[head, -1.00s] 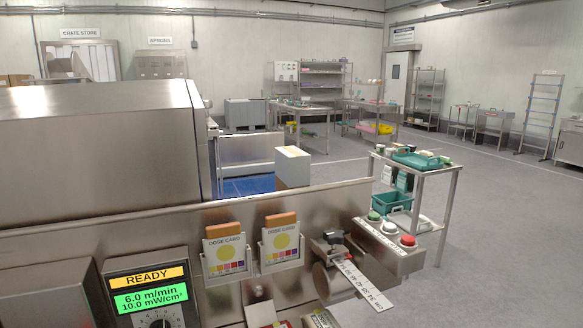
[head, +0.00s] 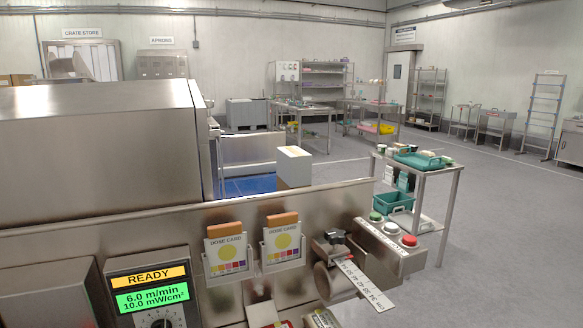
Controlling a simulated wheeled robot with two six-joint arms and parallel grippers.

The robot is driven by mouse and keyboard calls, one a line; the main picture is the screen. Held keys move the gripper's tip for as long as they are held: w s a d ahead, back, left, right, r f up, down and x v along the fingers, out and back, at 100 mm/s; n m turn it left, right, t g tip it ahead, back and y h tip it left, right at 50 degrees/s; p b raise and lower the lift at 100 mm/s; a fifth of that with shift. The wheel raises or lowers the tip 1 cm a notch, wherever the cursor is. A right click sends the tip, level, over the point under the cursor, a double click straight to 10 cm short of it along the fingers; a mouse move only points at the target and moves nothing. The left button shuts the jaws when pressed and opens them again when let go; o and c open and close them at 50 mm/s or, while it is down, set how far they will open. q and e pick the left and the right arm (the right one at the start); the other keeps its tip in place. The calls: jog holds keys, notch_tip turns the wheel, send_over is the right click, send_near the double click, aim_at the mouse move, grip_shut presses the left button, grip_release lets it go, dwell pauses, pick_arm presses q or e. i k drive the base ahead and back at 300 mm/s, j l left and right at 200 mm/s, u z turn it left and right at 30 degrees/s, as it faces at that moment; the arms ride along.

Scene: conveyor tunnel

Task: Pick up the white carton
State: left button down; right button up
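The white carton (head: 294,168) stands upright on the conveyor, just past the tunnel's mouth. Its top and two sides show; its lower part is hidden behind the steel side wall (head: 330,195). The blue belt (head: 248,186) shows to the left of it. Neither of my grippers is in the head view.
The steel tunnel housing (head: 100,145) fills the left. On the near wall are two dose cards (head: 227,253), a control panel (head: 150,295) reading READY, a ruler arm (head: 362,285) and a button box (head: 390,243). A trolley (head: 418,172) with green trays stands right.

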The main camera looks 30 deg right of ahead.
aim_at(293, 164)
jog(key=l, duration=0.5)
jog(key=k+l+u, duration=0.15)
jog(key=l, duration=0.9)
jog(key=k+l+u, duration=0.15)
jog(key=l, duration=0.35)
jog(key=k+l, duration=0.1)
jog(key=l, duration=0.4)
jog(key=i+u, duration=0.05)
